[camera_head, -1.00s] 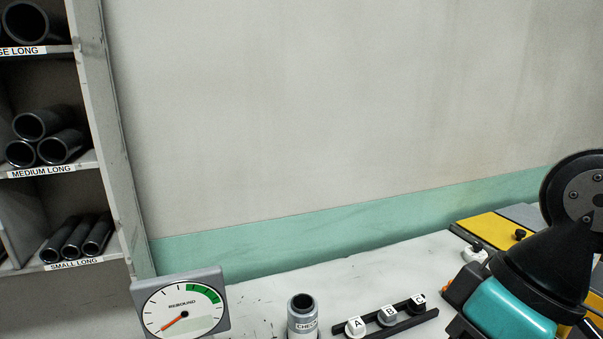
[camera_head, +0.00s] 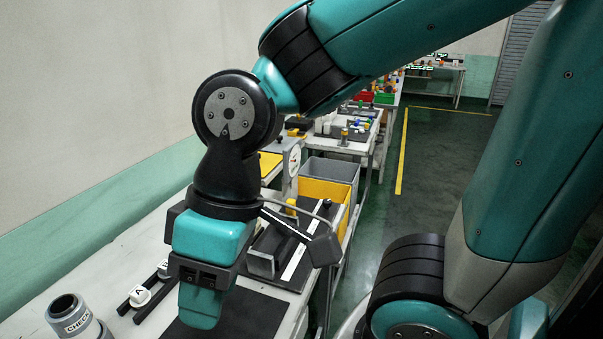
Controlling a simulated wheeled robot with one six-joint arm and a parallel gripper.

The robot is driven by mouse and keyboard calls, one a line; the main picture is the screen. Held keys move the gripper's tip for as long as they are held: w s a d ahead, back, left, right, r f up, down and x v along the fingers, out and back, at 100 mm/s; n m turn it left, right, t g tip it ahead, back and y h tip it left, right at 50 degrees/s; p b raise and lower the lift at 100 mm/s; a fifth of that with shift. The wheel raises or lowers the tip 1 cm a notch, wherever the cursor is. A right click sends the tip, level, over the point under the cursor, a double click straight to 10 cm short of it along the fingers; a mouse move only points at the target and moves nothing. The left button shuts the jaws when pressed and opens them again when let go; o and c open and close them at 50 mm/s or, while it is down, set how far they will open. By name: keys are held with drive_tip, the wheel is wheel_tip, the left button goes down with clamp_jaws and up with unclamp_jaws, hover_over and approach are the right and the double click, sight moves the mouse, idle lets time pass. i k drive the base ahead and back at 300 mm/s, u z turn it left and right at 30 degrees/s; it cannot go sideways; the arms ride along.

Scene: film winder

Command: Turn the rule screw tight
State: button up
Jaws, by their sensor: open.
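My gripper (camera_head: 201,298) hangs in the left middle of the head view, pointing down over the white bench. Its jaws are open and look empty, though the hand hides most of the space between them. A pale rule strip (camera_head: 297,258) lies on a dark fixture to the right of my gripper. A small black knob (camera_head: 327,203) stands near the strip's far end. It may be the rule screw, but it is too small to tell. My gripper is apart from it, nearer the camera and to the left. My wrist covers part of the fixture.
A grey check cup (camera_head: 74,318) and a white knob marked A (camera_head: 139,296) on a black rail stand at the lower left. A dark mat (camera_head: 250,315) lies below my gripper. Grey and yellow bins (camera_head: 330,172) stand beyond the fixture. Open floor (camera_head: 440,180) lies to the right.

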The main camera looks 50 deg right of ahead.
sight(327, 202)
drive_tip(key=k, duration=0.8)
drive_tip(key=z, duration=1.95)
drive_tip(key=i, duration=1.3)
drive_tip(key=u, duration=2.6)
drive_tip(key=k, duration=0.4)
drive_tip(key=z, duration=0.65)
